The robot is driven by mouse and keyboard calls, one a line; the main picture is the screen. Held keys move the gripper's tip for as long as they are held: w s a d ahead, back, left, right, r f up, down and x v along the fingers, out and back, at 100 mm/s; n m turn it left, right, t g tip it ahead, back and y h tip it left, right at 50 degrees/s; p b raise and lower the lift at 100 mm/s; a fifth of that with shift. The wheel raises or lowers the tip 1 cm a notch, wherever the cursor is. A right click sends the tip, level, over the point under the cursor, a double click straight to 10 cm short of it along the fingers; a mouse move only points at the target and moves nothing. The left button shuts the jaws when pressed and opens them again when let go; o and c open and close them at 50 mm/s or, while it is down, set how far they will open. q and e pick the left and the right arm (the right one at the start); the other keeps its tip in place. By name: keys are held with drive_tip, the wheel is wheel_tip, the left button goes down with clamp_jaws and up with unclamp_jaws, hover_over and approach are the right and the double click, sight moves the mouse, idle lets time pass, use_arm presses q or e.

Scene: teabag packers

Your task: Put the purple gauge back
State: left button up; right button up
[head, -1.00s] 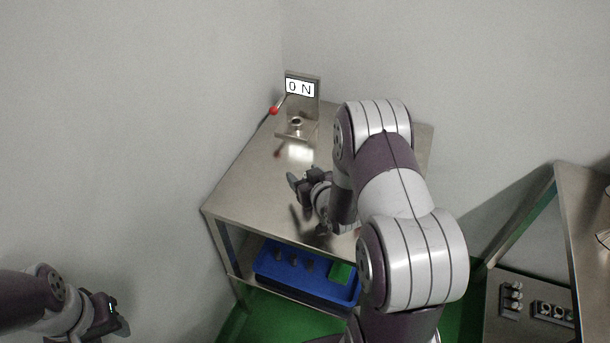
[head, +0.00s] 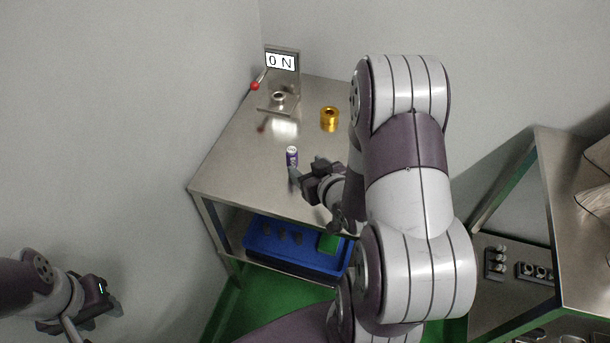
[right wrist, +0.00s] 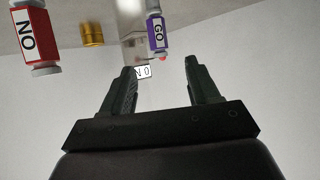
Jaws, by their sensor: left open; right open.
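The purple gauge (head: 292,157) is a small cylinder with a pale top, upright on the steel table. In the right wrist view the purple gauge (right wrist: 158,33) shows a white GO label. My right gripper (head: 306,170) is open and empty, low over the table just on the near side of the gauge. In the right wrist view the gauge appears past the fingertips (right wrist: 158,68), apart from them. My left gripper (head: 110,302) is open at the lower left, far from the table.
A red gauge labelled NO (right wrist: 35,32) shows only in the right wrist view. A gold ring-shaped part (head: 329,119) stands farther back. A fixture with an ON sign (head: 281,62) and red-knobbed lever (head: 255,86) is behind. A blue tray (head: 262,247) sits on the lower shelf.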

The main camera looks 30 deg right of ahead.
drive_tip(key=s+a+r+n+g+y, duration=0.1)
drive_tip(key=s+a+r+g, duration=0.2)
drive_tip(key=s+a+g, duration=0.6)
drive_tip(key=shift+s+a+g, duration=0.4)
drive_tip(key=shift+a+g, duration=0.45)
drive_tip(key=shift+g, duration=0.35)
wheel_tip(320, 180, up, 4)
drive_tip(key=p, duration=0.4)
drive_tip(key=shift+r, duration=0.25)
